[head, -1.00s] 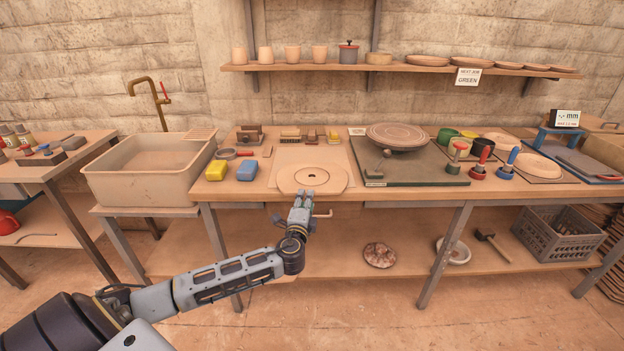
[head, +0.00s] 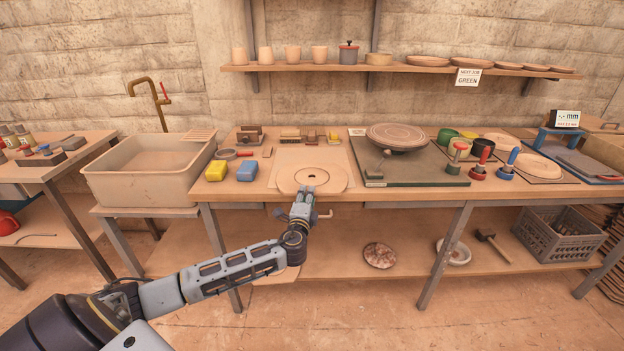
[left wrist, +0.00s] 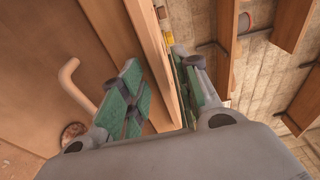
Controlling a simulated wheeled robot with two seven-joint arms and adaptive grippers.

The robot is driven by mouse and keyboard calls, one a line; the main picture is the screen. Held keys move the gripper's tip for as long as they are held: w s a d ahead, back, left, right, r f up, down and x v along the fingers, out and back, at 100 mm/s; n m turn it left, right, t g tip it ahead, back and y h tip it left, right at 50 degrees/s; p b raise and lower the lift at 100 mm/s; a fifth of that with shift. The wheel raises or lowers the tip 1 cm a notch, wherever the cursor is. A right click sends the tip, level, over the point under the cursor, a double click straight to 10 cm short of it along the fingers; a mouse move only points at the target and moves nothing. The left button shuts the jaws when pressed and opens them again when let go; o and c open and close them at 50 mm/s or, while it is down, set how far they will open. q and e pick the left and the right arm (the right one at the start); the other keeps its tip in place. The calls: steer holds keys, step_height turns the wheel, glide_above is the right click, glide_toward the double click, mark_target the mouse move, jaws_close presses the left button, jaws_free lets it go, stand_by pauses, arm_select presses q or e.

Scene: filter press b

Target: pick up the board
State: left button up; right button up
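The board is a round, pale wooden disc (head: 328,180) with a small dark hole in its middle. It lies flat at the front edge of the bench, its near rim at that edge. My left gripper (head: 303,194) is at the board's near rim, reaching in from the front. In the left wrist view the two green-padded fingers (left wrist: 158,92) stand apart, with a thin wooden edge, seemingly the board (left wrist: 157,62), in the gap between them. I cannot tell whether either finger touches it. The gripper hides a little of the near rim. My right gripper is out of view.
A hook-like bar (head: 325,214) sticks out below the bench edge, just right of my gripper, and shows in the left wrist view (left wrist: 75,85). A green slab (head: 425,174) with a turntable is right.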

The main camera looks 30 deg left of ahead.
arm_select(q)
jaws_close()
steer(key=shift+r, duration=0.2)
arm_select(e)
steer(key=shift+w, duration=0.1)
arm_select(q)
step_height(320, 180, up, 10)
steer(key=p, duration=0.2)
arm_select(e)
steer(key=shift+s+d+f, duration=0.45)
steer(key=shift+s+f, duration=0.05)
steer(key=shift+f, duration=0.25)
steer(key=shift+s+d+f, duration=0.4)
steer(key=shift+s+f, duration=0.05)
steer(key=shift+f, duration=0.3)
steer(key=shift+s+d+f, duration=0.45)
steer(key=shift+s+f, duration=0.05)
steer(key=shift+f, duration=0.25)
arm_select(q)
steer(key=shift+f, duration=0.15)
